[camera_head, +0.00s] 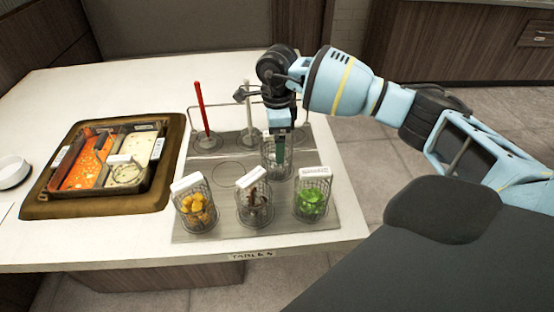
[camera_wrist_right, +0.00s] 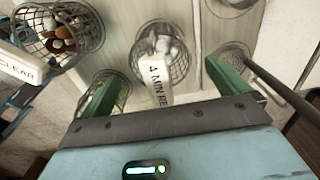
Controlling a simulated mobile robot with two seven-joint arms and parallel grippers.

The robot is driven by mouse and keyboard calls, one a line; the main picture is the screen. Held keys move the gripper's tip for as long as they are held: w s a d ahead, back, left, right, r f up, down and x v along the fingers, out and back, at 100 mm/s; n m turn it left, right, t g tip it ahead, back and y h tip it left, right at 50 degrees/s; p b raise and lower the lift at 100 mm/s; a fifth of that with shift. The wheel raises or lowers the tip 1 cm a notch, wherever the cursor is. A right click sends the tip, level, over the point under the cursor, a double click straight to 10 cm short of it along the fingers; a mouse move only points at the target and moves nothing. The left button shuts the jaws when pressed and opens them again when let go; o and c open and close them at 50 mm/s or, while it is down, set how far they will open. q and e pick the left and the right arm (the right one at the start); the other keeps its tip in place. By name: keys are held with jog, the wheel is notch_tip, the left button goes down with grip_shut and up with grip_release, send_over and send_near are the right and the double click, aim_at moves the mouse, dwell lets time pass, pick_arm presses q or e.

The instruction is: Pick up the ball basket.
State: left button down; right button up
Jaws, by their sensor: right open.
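My right gripper (camera_head: 281,153) points down at a wire basket (camera_head: 268,160) in the middle of the grey mat; its contents are hidden. Its green fingers are apart, and they also show in the right wrist view (camera_wrist_right: 168,88). In that view a wire basket (camera_wrist_right: 150,62) with pale rounded pieces and a white label lies beyond the fingers. In front stand three labelled wire baskets: orange-yellow pieces (camera_head: 186,222), dark pieces (camera_head: 243,214) and green pieces (camera_head: 301,211). I cannot tell which is the ball basket. My left gripper is not in view.
A brown-rimmed tray (camera_head: 105,209) with orange and cream sauce wells sits left. A red-handled tool (camera_head: 202,108) and a pale-handled one stand in round holders behind the mat. A white bowl (camera_head: 13,172) is at the far left. The table's rear left is clear.

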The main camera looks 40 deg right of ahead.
jog(key=shift+f, duration=0.95)
jog(key=c, duration=1.2)
jog(key=shift+o, duration=0.2)
jog(key=shift+r, duration=0.15)
notch_tip(320, 180, up, 10)
jog(key=shift+f, duration=0.1)
